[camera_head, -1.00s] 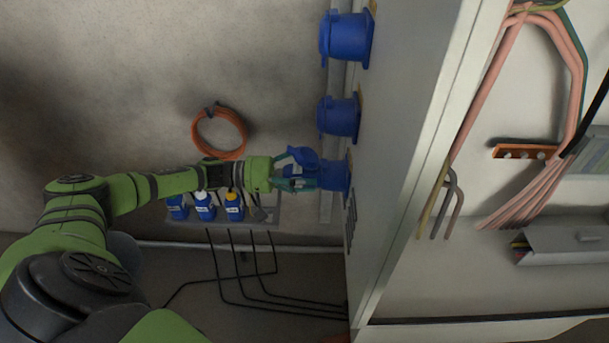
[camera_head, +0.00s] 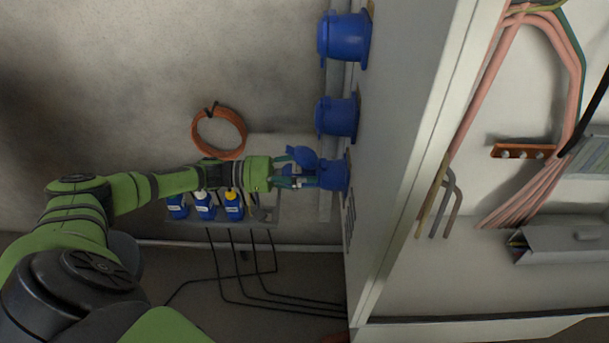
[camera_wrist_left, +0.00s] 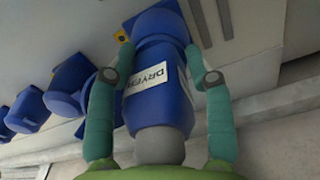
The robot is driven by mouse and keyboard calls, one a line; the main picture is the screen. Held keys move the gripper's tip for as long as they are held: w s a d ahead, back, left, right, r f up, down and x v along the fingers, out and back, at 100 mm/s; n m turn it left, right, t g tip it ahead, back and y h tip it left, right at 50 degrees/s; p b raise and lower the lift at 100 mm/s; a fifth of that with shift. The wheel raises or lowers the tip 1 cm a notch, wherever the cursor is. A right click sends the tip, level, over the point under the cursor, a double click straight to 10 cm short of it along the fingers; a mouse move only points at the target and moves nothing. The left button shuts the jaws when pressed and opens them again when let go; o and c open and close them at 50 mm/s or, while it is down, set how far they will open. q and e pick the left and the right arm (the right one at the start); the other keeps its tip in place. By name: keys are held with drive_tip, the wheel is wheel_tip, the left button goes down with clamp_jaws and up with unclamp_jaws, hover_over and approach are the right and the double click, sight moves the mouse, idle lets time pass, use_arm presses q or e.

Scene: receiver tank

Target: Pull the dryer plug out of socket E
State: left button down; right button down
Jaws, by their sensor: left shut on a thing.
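The dryer plug (camera_wrist_left: 158,88) is a blue cylinder with a white DRYER label, in the middle of the left wrist view. Its front end meets a blue socket (camera_wrist_left: 155,22), and no gap shows between them. In the head view this lowest socket (camera_head: 334,174) sits on the cabinet's left side. My left gripper (camera_head: 306,172) is shut on the plug, with a teal finger on each side; the fingers also show in the left wrist view (camera_wrist_left: 160,62). In the head view the fingers and a blue lid mostly hide the plug. No socket letter is readable. My right gripper is not in view.
Two more blue sockets, a middle one (camera_head: 338,116) and a top one (camera_head: 344,38), stand above on the grey cabinet (camera_head: 395,180). An orange cable coil (camera_head: 219,132) hangs on the wall.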

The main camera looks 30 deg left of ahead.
sight(279, 174)
use_arm(q)
drive_tip(key=shift+s+a, duration=0.1)
drive_tip(key=shift+v, duration=2.8)
drive_tip(key=c, duration=1.5)
unclamp_jaws()
drive_tip(key=shift+c, duration=1.4)
